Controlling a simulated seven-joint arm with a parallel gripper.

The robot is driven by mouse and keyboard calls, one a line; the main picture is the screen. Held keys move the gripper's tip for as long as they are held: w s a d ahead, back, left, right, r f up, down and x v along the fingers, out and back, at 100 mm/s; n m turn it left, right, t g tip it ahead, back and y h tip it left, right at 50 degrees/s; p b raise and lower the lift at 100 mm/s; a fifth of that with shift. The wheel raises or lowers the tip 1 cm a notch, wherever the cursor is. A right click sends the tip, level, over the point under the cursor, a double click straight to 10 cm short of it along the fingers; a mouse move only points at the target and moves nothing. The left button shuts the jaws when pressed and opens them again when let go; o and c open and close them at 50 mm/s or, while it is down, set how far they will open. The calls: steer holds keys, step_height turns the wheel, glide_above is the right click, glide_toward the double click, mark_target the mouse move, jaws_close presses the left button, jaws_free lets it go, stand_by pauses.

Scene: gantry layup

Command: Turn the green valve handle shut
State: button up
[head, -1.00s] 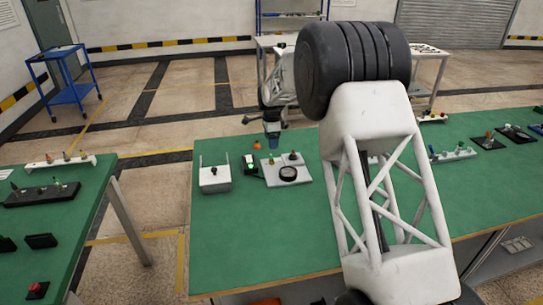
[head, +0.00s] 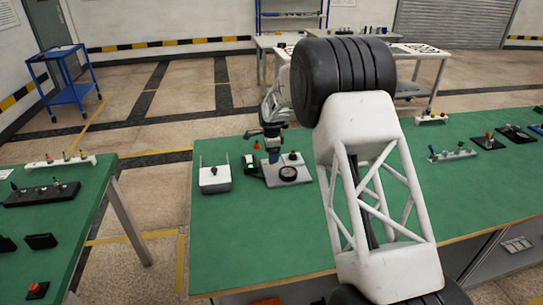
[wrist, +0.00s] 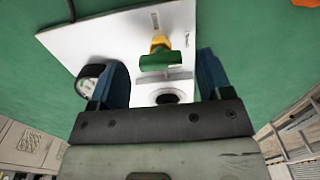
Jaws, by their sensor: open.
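The green valve handle (wrist: 160,61) shows in the wrist view, lying crosswise on a yellow fitting (wrist: 160,42) that stands on a white plate (wrist: 112,40). My gripper (wrist: 162,66) is open, its two blue fingers on either side of the handle with a gap to each. Whether the fingertips are down at the handle's height is hard to tell. In the head view my gripper (head: 273,156) points down over the back left of the white plate (head: 270,178) and hides the handle there.
A round dial gauge (wrist: 88,80) sits on the plate by the left finger, and a black knob (wrist: 167,98) is close to the gripper body. A white box (head: 215,179) and a small black unit with a green top (head: 249,164) stand to the left. The green table front is clear.

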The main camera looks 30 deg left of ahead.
steer(key=shift+f, duration=0.45)
steer(key=c, duration=0.9)
